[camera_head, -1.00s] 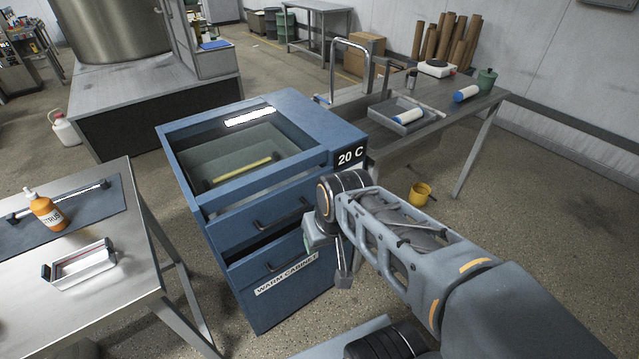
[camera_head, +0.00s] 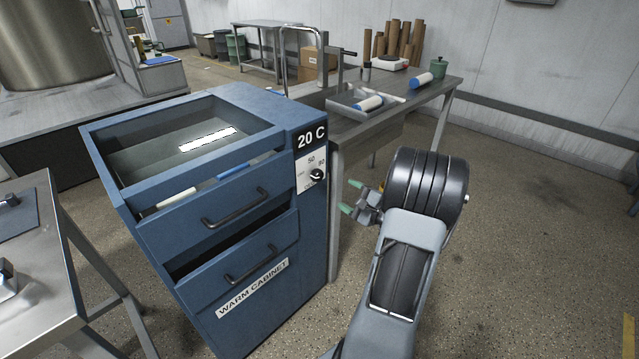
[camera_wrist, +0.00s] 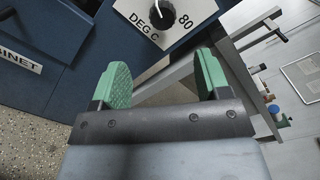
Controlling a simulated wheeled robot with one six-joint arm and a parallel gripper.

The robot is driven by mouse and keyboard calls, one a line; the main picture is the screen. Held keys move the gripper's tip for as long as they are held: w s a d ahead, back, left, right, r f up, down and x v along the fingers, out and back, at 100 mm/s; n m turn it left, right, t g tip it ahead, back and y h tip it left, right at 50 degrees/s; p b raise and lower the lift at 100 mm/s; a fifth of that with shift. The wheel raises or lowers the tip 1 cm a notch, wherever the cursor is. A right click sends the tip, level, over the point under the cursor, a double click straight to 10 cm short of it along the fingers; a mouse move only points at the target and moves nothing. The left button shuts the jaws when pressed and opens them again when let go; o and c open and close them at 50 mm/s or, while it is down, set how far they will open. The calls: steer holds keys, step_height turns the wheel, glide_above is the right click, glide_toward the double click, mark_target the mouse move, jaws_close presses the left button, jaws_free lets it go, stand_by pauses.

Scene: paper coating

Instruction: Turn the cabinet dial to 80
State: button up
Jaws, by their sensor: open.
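The blue warm cabinet (camera_head: 312,235) stands at centre left in the head view, with a "20 C" display (camera_head: 311,138) at its upper right corner. Below the display is a white dial plate with the marks 50 and 80 and a round black dial (camera_head: 317,174). In the wrist view the dial (camera_wrist: 155,14) is at the top, beyond the fingertips, next to "DEG C" and "80". My gripper (camera_head: 350,197) is to the right of the dial and apart from it. Its green fingers are open and empty, and they also show in the wrist view (camera_wrist: 160,80).
The cabinet's two drawers have dark handles (camera_head: 236,209) and stand partly open. A steel bench (camera_head: 440,88) with a tray and rollers stands behind. A steel table (camera_head: 60,270) is at the left. The floor to the right is clear.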

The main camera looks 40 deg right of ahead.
mark_target(320, 177)
steer(key=w, duration=0.4)
steer(key=w+a, duration=0.1)
steer(key=w, duration=0.3)
steer(key=w+a, duration=0.1)
steer(key=w, duration=0.4)
steer(key=shift+f, duration=0.1)
steer(key=c, duration=0.9)
